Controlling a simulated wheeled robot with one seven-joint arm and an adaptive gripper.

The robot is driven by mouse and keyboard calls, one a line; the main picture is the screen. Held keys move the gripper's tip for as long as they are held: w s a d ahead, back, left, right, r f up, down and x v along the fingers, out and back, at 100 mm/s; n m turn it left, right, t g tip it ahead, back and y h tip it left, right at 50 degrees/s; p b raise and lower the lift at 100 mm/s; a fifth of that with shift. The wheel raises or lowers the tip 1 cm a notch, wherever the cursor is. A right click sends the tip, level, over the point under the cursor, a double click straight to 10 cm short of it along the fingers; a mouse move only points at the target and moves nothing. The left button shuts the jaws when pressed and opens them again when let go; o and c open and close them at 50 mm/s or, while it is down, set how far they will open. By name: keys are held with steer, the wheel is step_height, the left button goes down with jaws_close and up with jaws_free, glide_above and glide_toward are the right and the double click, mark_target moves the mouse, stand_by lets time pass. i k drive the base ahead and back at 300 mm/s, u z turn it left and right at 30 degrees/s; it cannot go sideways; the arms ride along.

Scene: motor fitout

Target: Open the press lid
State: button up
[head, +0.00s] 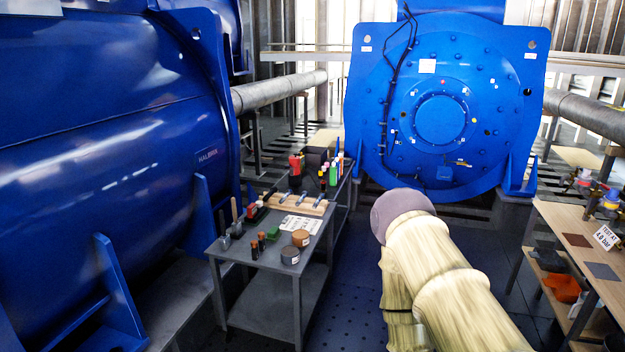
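I cannot make out a press or its lid in the head view. My arm (430,275), in a cream padded sleeve with a mauve rounded end, reaches up from the bottom right into the middle of the picture. My gripper does not show; it may be hidden behind the arm. No part of the arm is seen touching anything.
A grey cart (225,248) with tools, small tins and bottles stands left of my arm. Large blue motors (440,120) stand behind and left. Dark floor (350,290) lies clear between.

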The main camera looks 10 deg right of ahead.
mark_target(294, 160)
steer(key=z, duration=0.5)
steer(key=i, duration=1.65)
steer(key=z, duration=0.65)
steer(key=i, duration=4.05)
steer(key=u, duration=3.15)
steer(key=k, duration=0.85)
